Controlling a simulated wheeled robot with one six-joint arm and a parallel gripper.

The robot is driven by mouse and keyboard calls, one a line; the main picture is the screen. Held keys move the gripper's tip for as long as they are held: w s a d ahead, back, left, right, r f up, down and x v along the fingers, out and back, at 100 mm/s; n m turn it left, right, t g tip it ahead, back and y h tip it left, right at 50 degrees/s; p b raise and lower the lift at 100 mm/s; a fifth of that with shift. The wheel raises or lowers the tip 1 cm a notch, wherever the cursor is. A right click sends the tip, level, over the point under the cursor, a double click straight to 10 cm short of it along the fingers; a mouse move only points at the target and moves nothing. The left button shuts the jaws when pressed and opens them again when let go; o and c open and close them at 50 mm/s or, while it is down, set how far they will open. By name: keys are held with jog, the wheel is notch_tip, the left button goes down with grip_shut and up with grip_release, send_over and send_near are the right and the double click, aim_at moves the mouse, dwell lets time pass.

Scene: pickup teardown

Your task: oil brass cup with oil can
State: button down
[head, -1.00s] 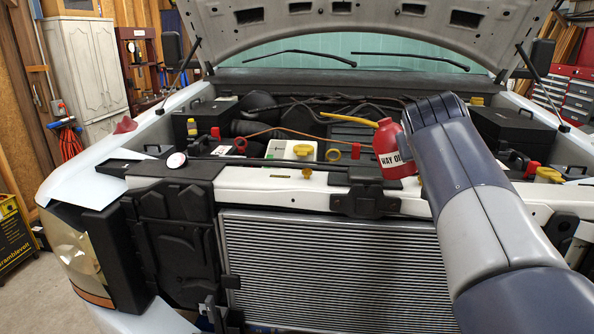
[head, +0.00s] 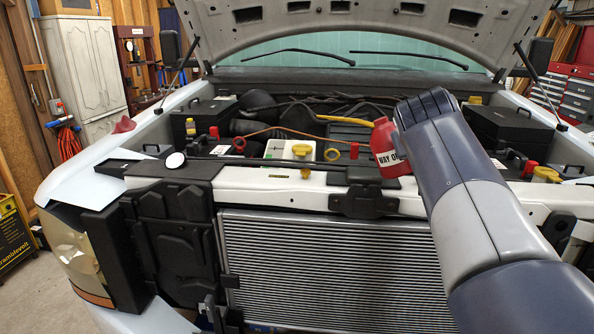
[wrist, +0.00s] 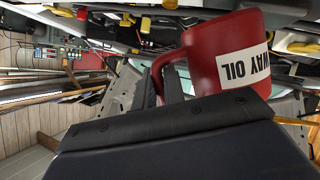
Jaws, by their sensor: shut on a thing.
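The red oil can (head: 386,148) with a "WAY OIL" label hangs over the front of the engine bay, leaning left. Its long yellow spout (head: 345,121) points left over the bay. In the wrist view, the can (wrist: 205,62) shows large and upside down, with my gripper (wrist: 160,88) shut on its red handle. In the head view, my arm hides the gripper. A small brass-coloured piece (head: 306,173) sits on the white front crossmember, below and left of the spout tip, apart from it. I cannot tell whether this piece is the brass cup.
A white-topped reservoir (head: 290,149), a yellow ring (head: 332,154) and a small red cap (head: 354,150) stand below the spout. The radiator (head: 330,270) fills the front. The raised hood (head: 350,20) overhangs the bay.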

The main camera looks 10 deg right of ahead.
jog(key=shift+a+r, duration=0.1)
jog(key=shift+r, duration=0.2)
jog(key=shift+w+a+r+n+g+h+p, duration=0.25)
jog(key=shift+w+a+n+h+p, duration=0.1)
jog(key=shift+w+a+n, duration=0.15)
jog(key=shift+w+a+r+n+g+h+p, duration=0.1)
jog(key=shift+w+a+n+g+h+p, duration=0.15)
jog(key=shift+a+n+h, duration=0.25)
dwell(4.6)
